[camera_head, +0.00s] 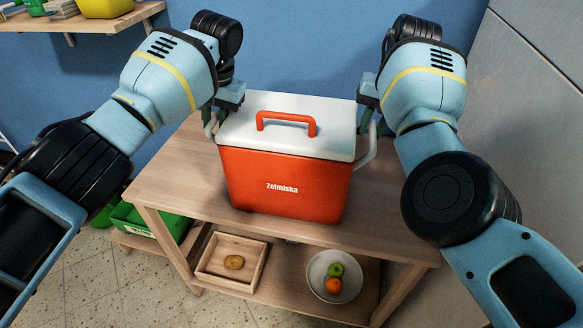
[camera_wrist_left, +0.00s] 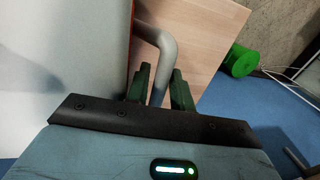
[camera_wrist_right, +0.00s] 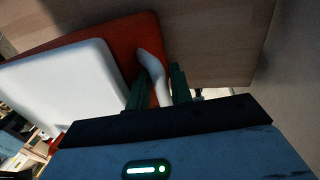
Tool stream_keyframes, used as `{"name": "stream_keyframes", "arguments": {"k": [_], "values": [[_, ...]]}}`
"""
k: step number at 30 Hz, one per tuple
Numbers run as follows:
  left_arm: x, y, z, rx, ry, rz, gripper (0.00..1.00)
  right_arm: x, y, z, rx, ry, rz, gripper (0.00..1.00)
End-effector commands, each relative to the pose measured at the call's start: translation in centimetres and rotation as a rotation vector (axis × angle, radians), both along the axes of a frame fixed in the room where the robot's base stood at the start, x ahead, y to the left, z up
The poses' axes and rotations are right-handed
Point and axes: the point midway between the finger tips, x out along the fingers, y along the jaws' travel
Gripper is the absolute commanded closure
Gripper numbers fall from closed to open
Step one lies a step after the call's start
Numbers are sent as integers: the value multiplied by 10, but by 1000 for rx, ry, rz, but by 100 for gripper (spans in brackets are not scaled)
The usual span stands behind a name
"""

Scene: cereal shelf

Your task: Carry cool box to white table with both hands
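The cool box (camera_head: 283,180) is orange with a white lid and a red top handle (camera_head: 286,122). It stands upright on a wooden table (camera_head: 180,178). My left gripper (camera_head: 222,112) is at its left side, with the fingers closed around the pale side handle (camera_wrist_left: 160,62). My right gripper (camera_head: 367,112) is at its right side, with the fingers closed around the other side handle (camera_wrist_right: 152,62). The white lid also shows in both wrist views. I see no white table in these views.
The table's lower shelf holds a wooden tray (camera_head: 201,275) with a potato and a bowl (camera_head: 318,290) with fruit. A green crate (camera_head: 130,222) is at lower left. A blue wall (camera_head: 300,50) is behind, and a grey panel (camera_head: 535,100) is close on the right.

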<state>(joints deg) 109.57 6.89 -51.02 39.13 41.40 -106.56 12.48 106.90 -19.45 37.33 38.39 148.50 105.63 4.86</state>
Motion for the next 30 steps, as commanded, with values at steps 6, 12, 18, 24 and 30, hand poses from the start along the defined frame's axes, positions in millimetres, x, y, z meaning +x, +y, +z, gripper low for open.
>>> {"name": "stream_keyframes", "arguments": {"k": [6,12,18,24,30], "values": [[0,0,0,0,0,0,77,0,0,0,0,0,-1,78],[0,0,0,0,0,0,100,0,0,0,0,0,-1,100],[0,0,0,0,-1,0,100,0,0,0,0,0,-1,100],[0,0,1,0,-1,0,100,0,0,0,0,0,0,100],[0,0,1,0,-1,0,100,0,0,0,0,0,0,100]]}}
